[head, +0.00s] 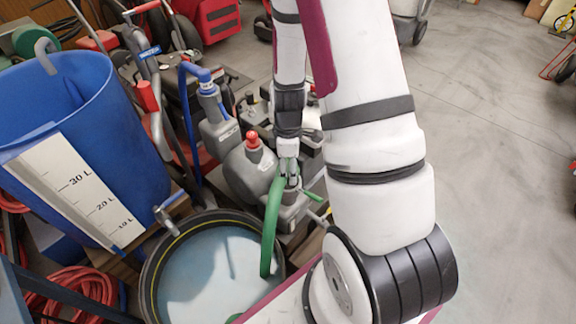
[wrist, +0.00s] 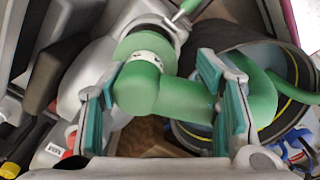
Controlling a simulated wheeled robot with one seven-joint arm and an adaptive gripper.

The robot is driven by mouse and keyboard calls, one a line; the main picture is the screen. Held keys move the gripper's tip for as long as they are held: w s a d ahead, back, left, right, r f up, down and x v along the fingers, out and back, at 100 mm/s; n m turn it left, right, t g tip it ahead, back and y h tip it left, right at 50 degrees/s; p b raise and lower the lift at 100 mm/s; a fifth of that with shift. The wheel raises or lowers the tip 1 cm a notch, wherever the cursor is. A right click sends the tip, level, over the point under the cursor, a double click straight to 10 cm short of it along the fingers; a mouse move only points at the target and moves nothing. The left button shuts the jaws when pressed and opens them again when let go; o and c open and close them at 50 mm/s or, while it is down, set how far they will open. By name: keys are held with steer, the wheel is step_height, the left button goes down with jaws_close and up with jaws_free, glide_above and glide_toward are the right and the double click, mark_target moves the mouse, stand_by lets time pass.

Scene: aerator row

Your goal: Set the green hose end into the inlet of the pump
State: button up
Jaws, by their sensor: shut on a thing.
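The grey pump (head: 255,175) with a red knob stands beside the round tub; it also shows in the wrist view (wrist: 85,75). My gripper (head: 288,180) is shut on the green hose (head: 270,225), just over the pump's right side. In the wrist view the teal finger pads of my gripper (wrist: 155,105) lie either side of the green hose end (wrist: 138,88), a bent piece with a white band. Its far end meets the grey round inlet (wrist: 165,28) of the pump. I cannot tell how deep it sits. The hose runs down into the tub.
The dark-rimmed tub (head: 160,245) holds pale liquid. A blue barrel (head: 105,95) with a litre scale stands at left. A blue hose (head: 185,110) rises by the pump. A small green-handled lever (head: 313,197) sticks out close to my gripper. Open floor lies at right.

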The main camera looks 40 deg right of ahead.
mark_target(288, 176)
steer(key=shift+f+b, duration=1.7)
steer(key=shift+f, duration=0.4)
steer(key=o, duration=1.4)
steer(key=shift+r, duration=0.15)
step_height(288, 176, up, 10)
steer(key=shift+r, duration=0.9)
